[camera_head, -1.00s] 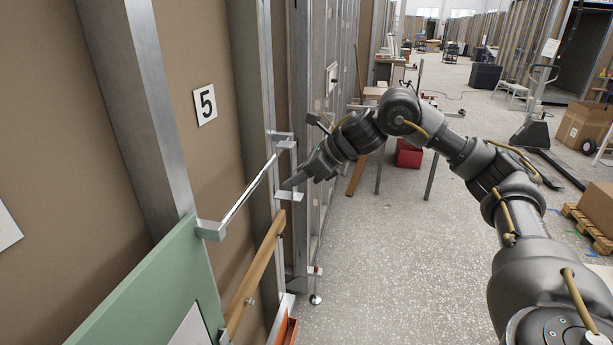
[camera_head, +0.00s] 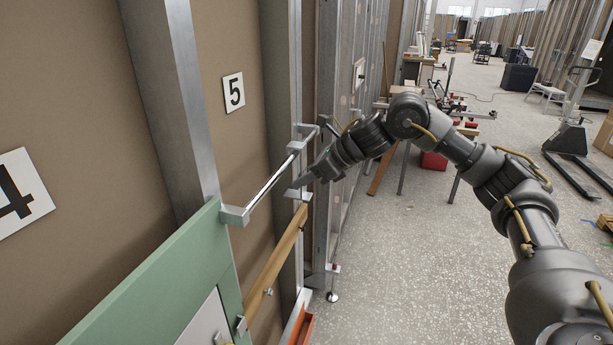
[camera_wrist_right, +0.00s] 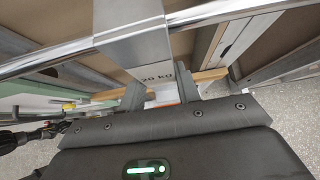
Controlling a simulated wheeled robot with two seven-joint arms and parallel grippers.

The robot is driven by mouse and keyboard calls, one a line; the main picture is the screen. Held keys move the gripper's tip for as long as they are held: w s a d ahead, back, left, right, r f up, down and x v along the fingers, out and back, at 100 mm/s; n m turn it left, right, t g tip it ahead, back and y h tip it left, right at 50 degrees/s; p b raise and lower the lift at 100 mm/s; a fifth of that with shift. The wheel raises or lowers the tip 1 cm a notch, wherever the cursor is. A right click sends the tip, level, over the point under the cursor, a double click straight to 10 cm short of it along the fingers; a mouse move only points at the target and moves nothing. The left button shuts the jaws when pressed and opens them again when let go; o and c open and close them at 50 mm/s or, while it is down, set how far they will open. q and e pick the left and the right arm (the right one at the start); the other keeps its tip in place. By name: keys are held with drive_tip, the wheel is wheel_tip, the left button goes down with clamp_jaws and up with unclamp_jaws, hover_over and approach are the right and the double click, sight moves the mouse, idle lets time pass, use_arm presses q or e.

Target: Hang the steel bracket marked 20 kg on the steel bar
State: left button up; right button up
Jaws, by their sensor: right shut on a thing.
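The steel bar (camera_head: 268,184) runs from a near mount on the green panel's post to a far mount at the wall frame. The grey steel bracket (camera_head: 297,194) is near the bar's far end. Its face reads 20 KG in the right wrist view (camera_wrist_right: 148,62). My right gripper (camera_head: 308,180) is shut on the bracket, with a finger on each side in the wrist view. There the bracket's upper arm crosses over the bar (camera_wrist_right: 45,62); I cannot tell whether they touch.
A green panel (camera_head: 150,290) stands at lower left, with a wooden rail (camera_head: 268,262) below the bar. Wall studs and a sign marked 5 (camera_head: 233,92) are behind. A red box (camera_head: 434,160) stands on the floor.

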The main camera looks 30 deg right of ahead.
drive_tip(key=o, duration=1.2)
drive_tip(key=shift+c, duration=0.2)
drive_tip(key=shift+s+d+r, duration=0.15)
drive_tip(key=b+v, duration=0.3)
drive_tip(key=v, duration=0.7)
drive_tip(key=shift+s, duration=0.15)
drive_tip(key=shift+r, duration=0.1)
